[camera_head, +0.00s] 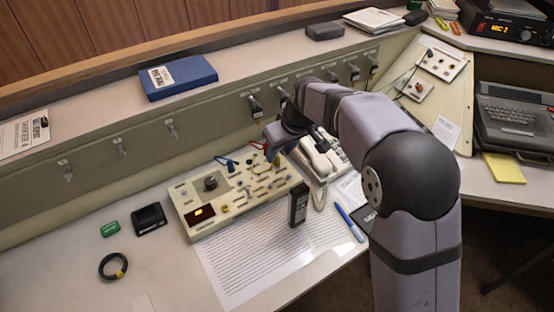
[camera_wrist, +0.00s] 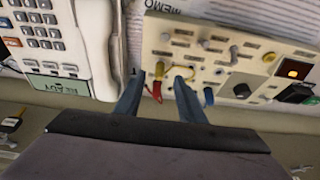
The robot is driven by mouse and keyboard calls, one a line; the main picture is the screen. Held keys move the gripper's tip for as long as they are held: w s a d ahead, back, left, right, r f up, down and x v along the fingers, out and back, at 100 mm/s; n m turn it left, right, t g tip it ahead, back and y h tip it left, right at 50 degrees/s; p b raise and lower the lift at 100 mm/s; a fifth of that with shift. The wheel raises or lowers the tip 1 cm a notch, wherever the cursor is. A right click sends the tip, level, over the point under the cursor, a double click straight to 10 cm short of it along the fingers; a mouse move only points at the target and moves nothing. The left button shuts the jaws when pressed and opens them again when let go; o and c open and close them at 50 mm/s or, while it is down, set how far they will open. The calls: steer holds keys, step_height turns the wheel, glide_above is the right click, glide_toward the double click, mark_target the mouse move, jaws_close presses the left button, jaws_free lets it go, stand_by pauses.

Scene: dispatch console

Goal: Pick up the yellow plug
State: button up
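A small yellow plug (camera_wrist: 159,70) stands on the cream patch panel (camera_wrist: 225,70) in the wrist view, between my two fingertips. It shows small beside my gripper in the head view (camera_head: 277,161). My gripper (camera_wrist: 160,76) is open, with one finger on each side of the yellow plug. I see a gap at both sides and cannot tell how far above the panel the tips are. A red plug or lead (camera_wrist: 157,92) is close below the yellow one in the picture. A yellow lead (camera_wrist: 192,88) curves behind the right finger.
Blue plugs (camera_wrist: 209,97) are right of the fingers. A telephone (camera_wrist: 62,40) stands close at left in the wrist view. A black handheld device (camera_head: 298,204) stands at the panel's front edge, on a printed sheet (camera_head: 265,262). The upright console face (camera_head: 150,140) rises behind.

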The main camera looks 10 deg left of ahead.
steer(key=shift+x, duration=2.05)
steer(key=shift+w+a, duration=0.1)
steer(key=shift+w, duration=0.05)
jaws_close()
steer(key=shift+r, duration=0.2)
step_height(320, 180, up, 10)
steer(key=shift+f, duration=0.1)
steer(key=shift+p, duration=0.3)
